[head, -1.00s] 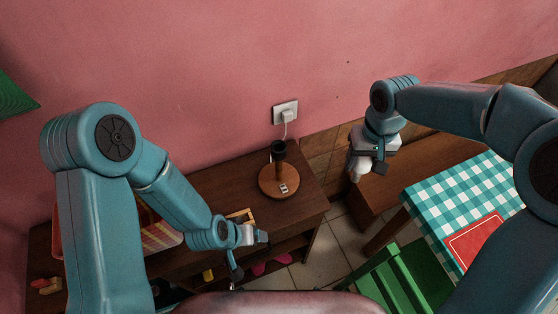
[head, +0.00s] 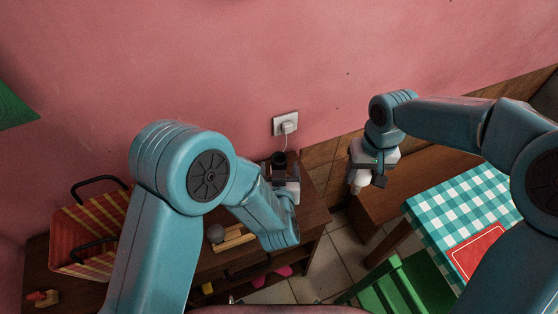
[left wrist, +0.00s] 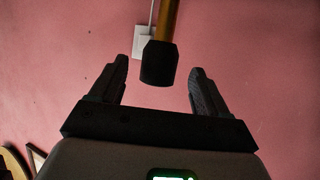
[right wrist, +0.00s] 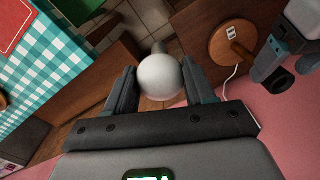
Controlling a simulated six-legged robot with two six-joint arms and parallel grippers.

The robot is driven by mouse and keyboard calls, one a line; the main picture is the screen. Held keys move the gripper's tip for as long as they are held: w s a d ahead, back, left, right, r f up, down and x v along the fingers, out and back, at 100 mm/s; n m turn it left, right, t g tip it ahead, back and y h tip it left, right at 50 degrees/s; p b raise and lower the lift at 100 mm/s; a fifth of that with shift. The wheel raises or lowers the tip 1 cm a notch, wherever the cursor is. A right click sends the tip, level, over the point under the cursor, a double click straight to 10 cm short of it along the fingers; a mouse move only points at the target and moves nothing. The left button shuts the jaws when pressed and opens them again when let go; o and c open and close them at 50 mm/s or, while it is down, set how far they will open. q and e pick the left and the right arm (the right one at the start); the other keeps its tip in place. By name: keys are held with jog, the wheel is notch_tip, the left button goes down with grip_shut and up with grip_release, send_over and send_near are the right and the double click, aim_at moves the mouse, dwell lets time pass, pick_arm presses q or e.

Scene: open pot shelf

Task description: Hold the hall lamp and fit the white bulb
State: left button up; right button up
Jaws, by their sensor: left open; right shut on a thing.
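The hall lamp has a black socket (head: 279,158) on top, facing up and empty. Its brass stem (left wrist: 168,20) shows in the left wrist view, and its round wooden base (right wrist: 228,45) in the right wrist view. My left gripper (head: 284,170) is open at the lamp's upper part and hides much of it in the head view. In the left wrist view the socket (left wrist: 159,66) appears between the open fingers, apart from both. My right gripper (head: 360,178) is shut on the white bulb (right wrist: 160,77), held in the air right of the lamp.
The lamp stands on a dark wooden shelf unit (head: 312,212), with a striped bag (head: 75,240) at its left. A plug sits in the wall outlet (head: 286,124). A checkered table (head: 440,215), a green chair (head: 400,285) and a brown bench (head: 400,185) are at right.

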aim_at(279, 160)
pick_arm(q)
jog(key=x, duration=0.5)
jog(key=shift+w+f, duration=0.15)
jog(key=shift+w, duration=0.2)
grip_shut()
pick_arm(e)
jog(key=shift+w, duration=0.1)
